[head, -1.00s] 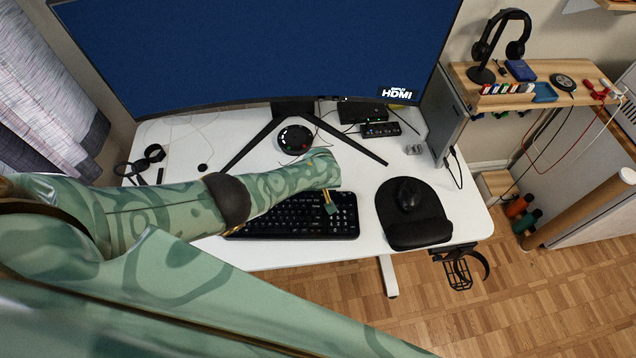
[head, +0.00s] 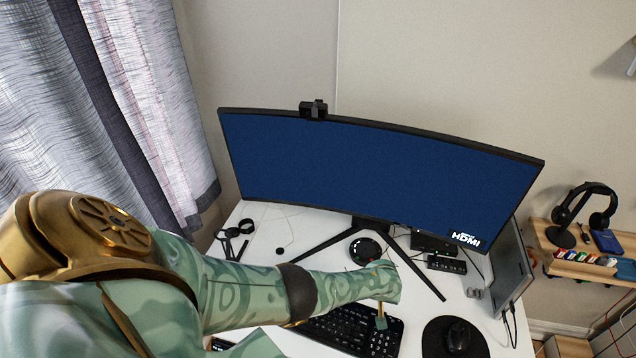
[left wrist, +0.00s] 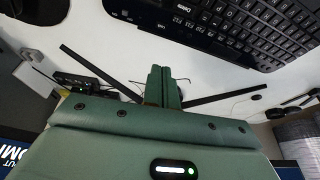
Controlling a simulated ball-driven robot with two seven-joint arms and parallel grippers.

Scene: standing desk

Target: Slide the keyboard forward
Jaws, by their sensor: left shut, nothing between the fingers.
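The black keyboard (head: 345,328) lies on the white desk in front of the monitor, partly hidden by my left arm. My left gripper (head: 381,322) points down over the right part of the keyboard in the head view. In the left wrist view its green fingers (left wrist: 162,86) are pressed together with nothing between them. The keyboard (left wrist: 250,28) fills the upper right there, beside the fingertips. I cannot tell whether the fingers touch it. My right gripper is not in view.
The monitor (head: 370,175) stands behind on splayed legs. A round black device (head: 365,250) sits between the keyboard and the monitor. A mouse (head: 458,336) on a black mat (head: 432,342) is to the right. Small black boxes (head: 446,264) lie at the back right.

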